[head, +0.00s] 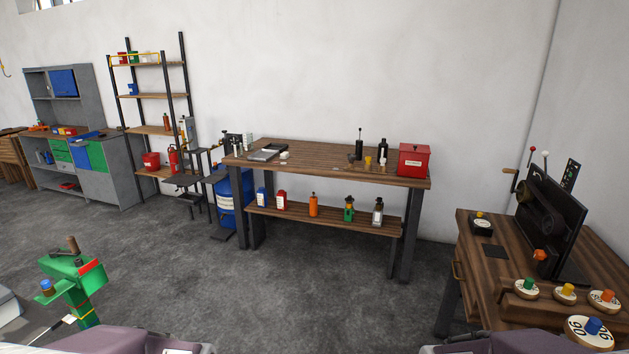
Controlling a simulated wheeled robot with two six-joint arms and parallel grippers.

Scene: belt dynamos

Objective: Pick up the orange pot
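No thing is plainly marked as the orange pot. An orange bottle-like container (313,205) stands upright on the lower shelf of the middle workbench. A small orange piece (540,255) is on the right wooden table, in front of the dark machine. Another orange piece (607,295) sits on a pale round disc at that table's right. I cannot tell which of these is the pot. Neither of my grippers shows; only purple-grey parts, probably mine, appear along the bottom edge.
The middle workbench (320,153) bears a red box (414,160) and small bottles. The right table (465,240) bears a dark upright machine (548,215) and several discs. A green machine (75,285) stands at lower left. The grey floor between is clear.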

